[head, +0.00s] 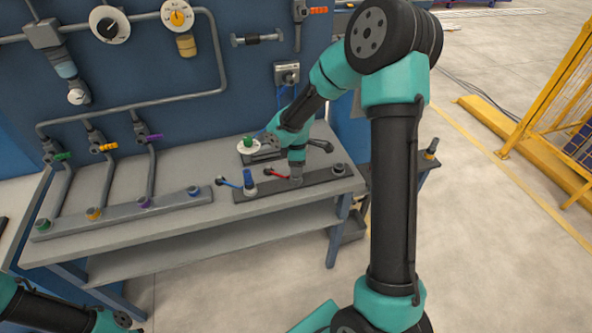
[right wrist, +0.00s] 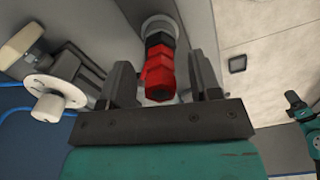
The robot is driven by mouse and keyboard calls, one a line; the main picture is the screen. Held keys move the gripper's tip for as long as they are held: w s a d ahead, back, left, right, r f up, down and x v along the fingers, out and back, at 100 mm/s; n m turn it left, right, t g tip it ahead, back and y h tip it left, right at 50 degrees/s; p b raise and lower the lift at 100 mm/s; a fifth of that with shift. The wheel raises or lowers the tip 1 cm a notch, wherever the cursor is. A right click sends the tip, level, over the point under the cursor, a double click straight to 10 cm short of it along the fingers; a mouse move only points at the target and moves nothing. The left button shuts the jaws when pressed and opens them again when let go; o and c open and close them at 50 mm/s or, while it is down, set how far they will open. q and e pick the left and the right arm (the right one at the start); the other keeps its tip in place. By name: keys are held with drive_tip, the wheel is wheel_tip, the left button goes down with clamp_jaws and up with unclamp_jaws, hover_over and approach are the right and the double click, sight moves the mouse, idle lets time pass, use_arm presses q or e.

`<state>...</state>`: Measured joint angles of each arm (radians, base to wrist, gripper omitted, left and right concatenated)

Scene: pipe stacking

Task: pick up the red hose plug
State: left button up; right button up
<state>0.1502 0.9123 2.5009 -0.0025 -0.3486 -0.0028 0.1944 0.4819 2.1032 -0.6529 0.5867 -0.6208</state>
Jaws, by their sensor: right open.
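The red hose plug (right wrist: 160,72), with a dark band near its far end, stands between the two fingers of my right gripper (right wrist: 163,80) in the right wrist view. The fingers are open, one on each side of it, with a visible gap on both sides. In the head view my right gripper (head: 296,172) points down at the dark rail on the bench's right part and largely hides the plug. A short red piece (head: 277,174) shows just left of it. Of my left arm, only links show at the bottom left; its gripper is not in view.
A blue plug (head: 249,181) stands left of my right gripper. A white disc with a green knob (head: 248,145) is behind it. Another grey rail (head: 125,214) with coloured ports lies on the left. The wall panel (head: 130,75) carries pipes and gauges.

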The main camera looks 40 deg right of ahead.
clamp_jaws()
idle(0.5)
